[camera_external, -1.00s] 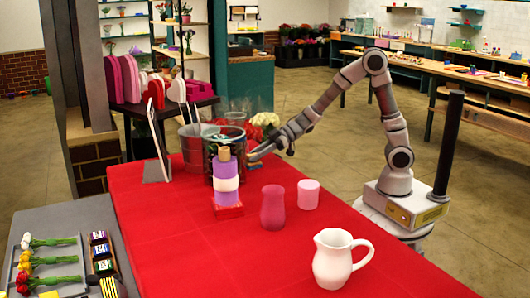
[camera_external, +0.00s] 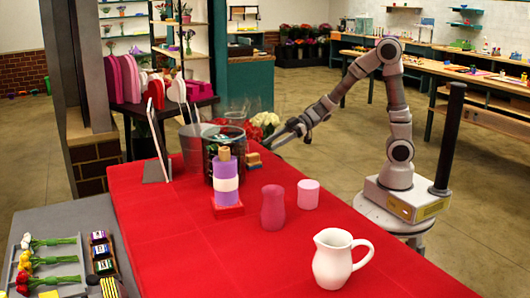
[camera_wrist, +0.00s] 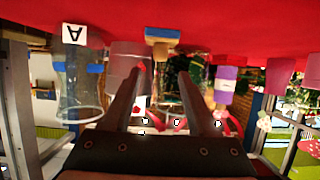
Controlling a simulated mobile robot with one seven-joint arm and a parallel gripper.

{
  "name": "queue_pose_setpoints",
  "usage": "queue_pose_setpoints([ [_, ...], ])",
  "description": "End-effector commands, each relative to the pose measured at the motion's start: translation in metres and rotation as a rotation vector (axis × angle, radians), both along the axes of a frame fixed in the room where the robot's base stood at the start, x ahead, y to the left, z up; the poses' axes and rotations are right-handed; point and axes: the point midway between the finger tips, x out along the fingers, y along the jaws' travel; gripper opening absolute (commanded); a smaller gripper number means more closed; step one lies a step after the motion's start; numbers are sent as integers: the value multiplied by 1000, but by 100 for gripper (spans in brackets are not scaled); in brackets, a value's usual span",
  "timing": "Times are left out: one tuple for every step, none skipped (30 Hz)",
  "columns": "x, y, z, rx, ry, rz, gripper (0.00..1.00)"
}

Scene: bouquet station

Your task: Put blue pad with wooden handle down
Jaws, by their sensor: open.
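A pink vase (camera_external: 272,208), a pink cup (camera_external: 308,194) and a white pitcher (camera_external: 335,258) stand nearer. The red tabletop (camera_external: 190,250) is clear at front left.

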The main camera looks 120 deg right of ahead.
Motion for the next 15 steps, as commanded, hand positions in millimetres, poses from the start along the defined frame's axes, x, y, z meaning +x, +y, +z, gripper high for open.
queue_pose_setpoints([
  [-9, 0, 7, 0, -1, -3, 59],
  [-14, -1, 8, 0, 0, -3, 59],
  [-19, -1, 10, 0, -1, -3, 59],
  [-22, 0, 11, -1, -1, -2, 59],
  [-25, 0, 12, -2, -1, -1, 59],
  [-28, 0, 13, -1, 0, -2, 59],
  [-30, 0, 13, -1, 0, -2, 59],
  [-32, 0, 14, 1, 0, -1, 59],
  [-33, 0, 14, 0, 1, 0, 59],
  [-34, 0, 14, 0, 1, 0, 59],
  [-34, 0, 14, 0, 1, 1, 59],
  [-34, 1, 14, 0, 0, 1, 59],
  [-34, 0, 14, 0, 0, 1, 59],
  [-34, 0, 14, 0, 0, 1, 59],
  [-34, 0, 14, 0, 0, 1, 59],
])
